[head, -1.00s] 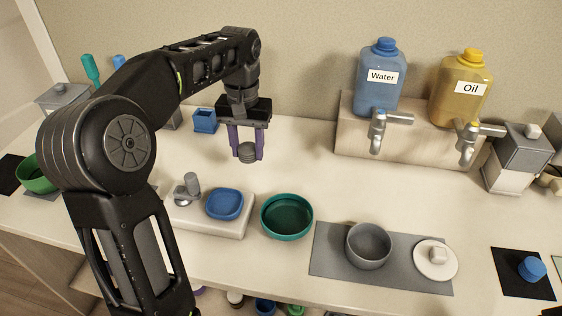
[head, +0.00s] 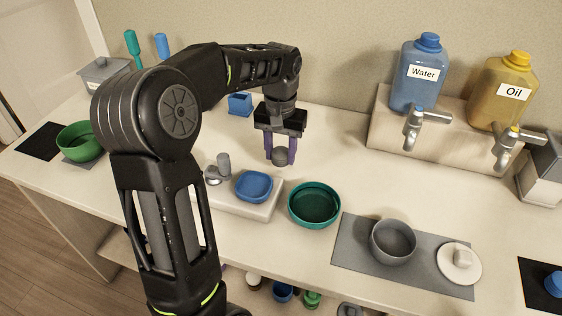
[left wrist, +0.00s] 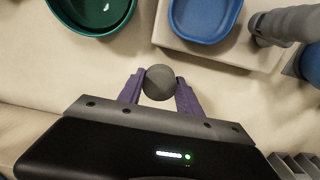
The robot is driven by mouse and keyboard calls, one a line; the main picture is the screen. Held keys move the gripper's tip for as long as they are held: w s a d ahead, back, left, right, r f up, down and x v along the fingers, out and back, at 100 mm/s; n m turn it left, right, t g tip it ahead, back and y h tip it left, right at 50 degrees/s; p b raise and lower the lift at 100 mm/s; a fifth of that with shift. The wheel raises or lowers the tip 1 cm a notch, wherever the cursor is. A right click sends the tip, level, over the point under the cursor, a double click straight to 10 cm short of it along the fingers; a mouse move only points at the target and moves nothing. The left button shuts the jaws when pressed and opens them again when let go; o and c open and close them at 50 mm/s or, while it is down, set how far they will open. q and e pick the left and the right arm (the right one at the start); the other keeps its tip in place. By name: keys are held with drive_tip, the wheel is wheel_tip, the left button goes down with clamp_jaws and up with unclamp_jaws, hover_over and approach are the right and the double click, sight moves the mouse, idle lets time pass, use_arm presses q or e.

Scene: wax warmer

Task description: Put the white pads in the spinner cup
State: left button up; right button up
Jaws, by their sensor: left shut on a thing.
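My left gripper (head: 281,160) has purple fingers shut on a small grey round piece (head: 281,156), held above the counter behind the blue dish. In the left wrist view the grey piece (left wrist: 160,83) sits between the fingertips (left wrist: 160,92). A blue rounded-square dish (head: 254,186) rests on a white base beside a grey knobbed post (head: 223,166); the dish also shows in the left wrist view (left wrist: 200,17). I cannot make out white pads or tell which vessel is the spinner cup. My right gripper is not in view.
A green bowl (head: 314,204) stands right of the white base (head: 235,206). A grey bowl (head: 392,241) and a white knobbed lid (head: 459,263) are on a grey mat (head: 358,257). Water (head: 419,82) and Oil (head: 501,97) dispensers stand behind. A small blue container (head: 240,104) is at the back.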

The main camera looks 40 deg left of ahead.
sight(280, 164)
use_arm(q)
drive_tip(key=shift+f, duration=1.85)
drive_tip(key=shift+f, duration=0.15)
drive_tip(key=o, duration=1.3)
wheel_tip(280, 164, up, 12)
drive_tip(key=shift+r, duration=0.2)
drive_tip(key=shift+o, duration=0.5)
